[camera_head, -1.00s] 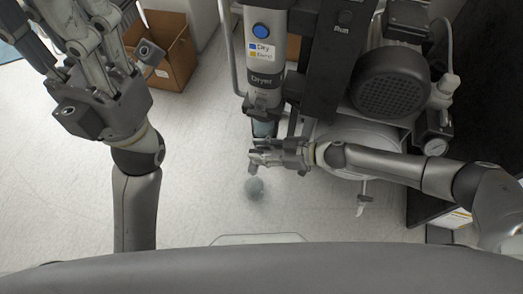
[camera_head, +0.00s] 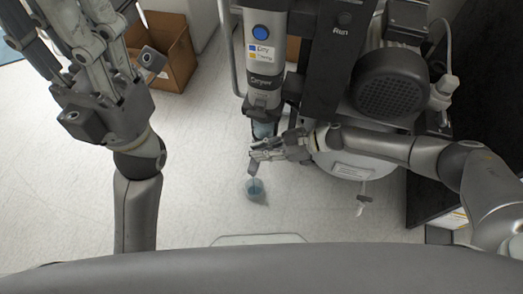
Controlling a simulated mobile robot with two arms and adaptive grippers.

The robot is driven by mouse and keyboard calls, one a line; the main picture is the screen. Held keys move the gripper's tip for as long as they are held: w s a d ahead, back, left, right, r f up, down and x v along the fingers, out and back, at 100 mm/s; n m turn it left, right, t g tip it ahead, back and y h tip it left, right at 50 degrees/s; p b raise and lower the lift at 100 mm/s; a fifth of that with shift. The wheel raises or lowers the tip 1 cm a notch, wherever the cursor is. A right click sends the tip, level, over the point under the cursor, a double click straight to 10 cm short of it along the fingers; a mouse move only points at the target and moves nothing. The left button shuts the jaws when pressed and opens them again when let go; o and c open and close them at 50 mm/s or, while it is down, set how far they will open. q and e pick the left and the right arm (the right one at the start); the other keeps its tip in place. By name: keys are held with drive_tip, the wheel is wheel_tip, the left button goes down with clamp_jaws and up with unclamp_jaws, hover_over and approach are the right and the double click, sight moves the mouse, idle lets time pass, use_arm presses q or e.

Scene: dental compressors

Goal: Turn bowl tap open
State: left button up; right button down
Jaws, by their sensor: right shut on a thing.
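The dryer (camera_head: 264,55) stands upright at top centre, with a bluish see-through bowl (camera_head: 263,130) at its lower end. My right gripper (camera_head: 262,154) comes in from the right just below this bowl. It is shut on a small part there, which looks like the bowl tap; its fingers hide most of it. A thin dark line shows between the fingers and this container. My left gripper (camera_head: 75,35) is raised at upper left, away from the dryer, its fingertips cut off by the top edge.
A dark motor (camera_head: 391,84) and a pale tank (camera_head: 352,165) stand right of the dryer. Another small valve (camera_head: 363,200) hangs under the tank. An open cardboard box (camera_head: 172,55) is at top left.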

drive_tip(key=c, duration=1.5)
unclamp_jaws()
drive_tip(key=v, duration=0.7)
drive_tip(key=shift+d+r, duration=0.15)
drive_tip(key=shift+d, duration=0.05)
drive_tip(key=shift+o, duration=0.6)
